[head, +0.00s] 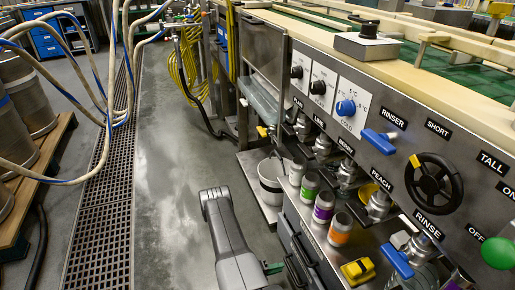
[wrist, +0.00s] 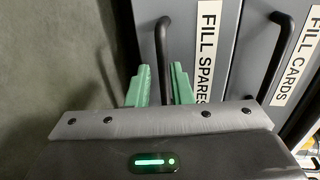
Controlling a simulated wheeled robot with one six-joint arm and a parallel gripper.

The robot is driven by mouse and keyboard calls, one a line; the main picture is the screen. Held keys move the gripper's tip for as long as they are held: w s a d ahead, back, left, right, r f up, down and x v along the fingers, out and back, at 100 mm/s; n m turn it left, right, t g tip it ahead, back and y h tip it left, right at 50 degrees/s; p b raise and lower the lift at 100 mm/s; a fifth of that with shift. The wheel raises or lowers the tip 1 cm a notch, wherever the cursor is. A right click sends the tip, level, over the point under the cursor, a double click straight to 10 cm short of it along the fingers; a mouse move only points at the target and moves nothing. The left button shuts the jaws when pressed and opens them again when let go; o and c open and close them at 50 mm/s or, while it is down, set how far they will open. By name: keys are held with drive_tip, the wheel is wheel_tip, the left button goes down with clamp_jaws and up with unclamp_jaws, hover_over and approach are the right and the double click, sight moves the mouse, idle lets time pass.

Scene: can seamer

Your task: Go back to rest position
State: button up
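My gripper (wrist: 160,75) shows in the wrist view with its two green fingers apart. A black bar handle (wrist: 162,45) on a grey front labelled FILL SPARES (wrist: 207,50) lies between the fingers, with small gaps on both sides. I cannot tell how deep the handle sits between them. In the head view, my arm reaches down at the bottom middle, and a green part of my gripper (head: 273,268) shows beside the dark drawer fronts (head: 303,245) under the counter. The rest of the gripper is hidden there.
The steel machine panel with knobs, a black handwheel (head: 434,183) and coloured cans (head: 323,207) stands at right. A white bucket (head: 270,180) stands beyond my arm. Hoses and kegs are at left; the middle floor is clear.

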drive_tip(key=p+v, duration=0.1)
drive_tip(key=v, duration=0.5)
drive_tip(key=shift+a, duration=0.35)
drive_tip(key=shift+s+r, duration=0.1)
